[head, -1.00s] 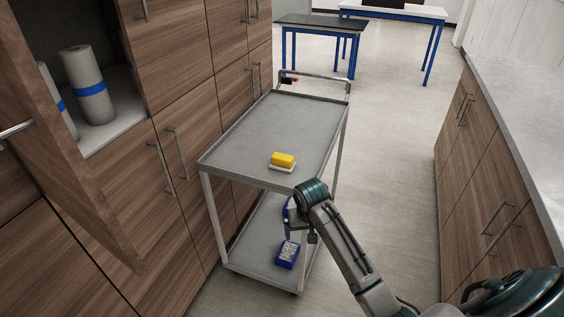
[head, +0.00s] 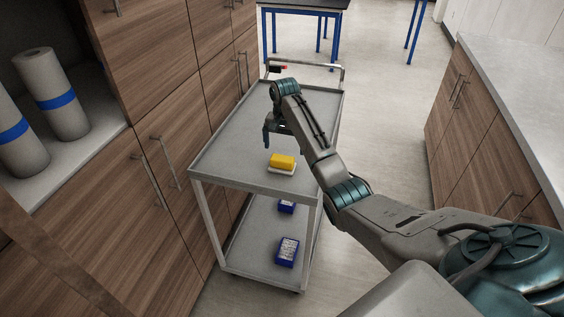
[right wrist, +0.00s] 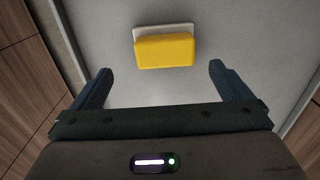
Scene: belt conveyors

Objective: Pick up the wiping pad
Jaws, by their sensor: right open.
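The wiping pad (head: 282,162), a yellow block on a thin white base, lies on the top shelf of the grey cart (head: 222,160). It also shows in the right wrist view (right wrist: 165,50), beyond the fingertips and roughly centred between them. My right gripper (head: 268,140) is above the cart top, pointing down, slightly behind and left of the pad in the head view. In the right wrist view its two dark fingers (right wrist: 160,78) are spread apart with nothing between them. My left gripper is not in view.
Two blue boxes (head: 287,252) (head: 286,207) sit on the cart's lower shelf. Wooden cabinets with an open compartment of paper rolls (head: 50,95) stand close on the left. A counter (head: 510,90) is at the right.

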